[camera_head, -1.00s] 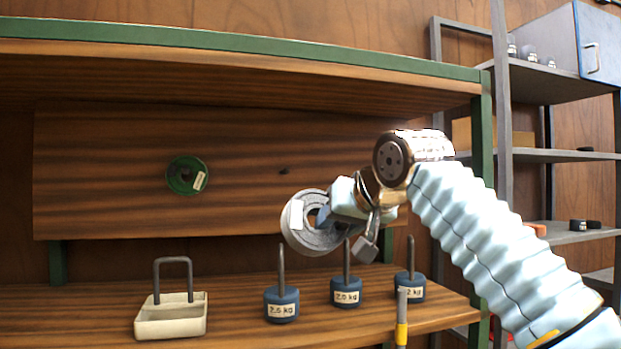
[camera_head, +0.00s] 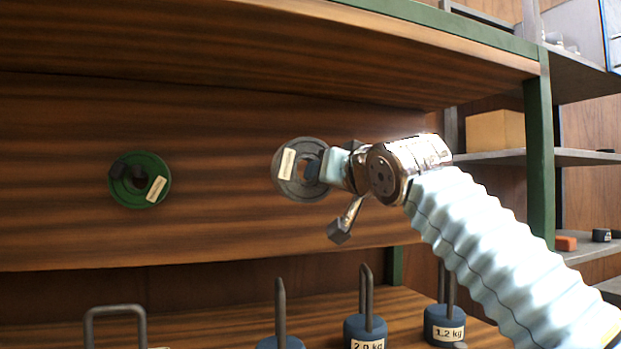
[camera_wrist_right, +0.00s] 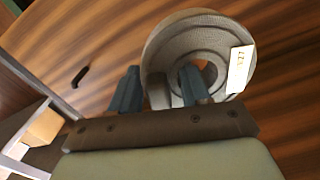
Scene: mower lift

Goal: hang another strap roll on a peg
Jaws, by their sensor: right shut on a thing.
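A grey strap roll (camera_head: 287,187) with a pale label is held against the view of the wooden back board (camera_head: 230,235); it also shows in the right wrist view (camera_wrist_right: 185,33). My right gripper (camera_head: 318,168) is shut on its rim, with one finger by its centre hole. A green strap roll (camera_head: 160,165) with a label hangs on the board to the left. A dark short peg (camera_wrist_right: 82,77) sticks out of the board in the right wrist view, apart from the grey roll. Whether a peg is behind the roll is hidden. My left gripper is not in view.
Below stand blue weights (camera_head: 365,329) with upright rods, and a grey handle (camera_head: 115,312) at the lower left. A green post (camera_head: 539,150) and a shelf rack (camera_head: 500,157) are on the right. The board between the two rolls is clear.

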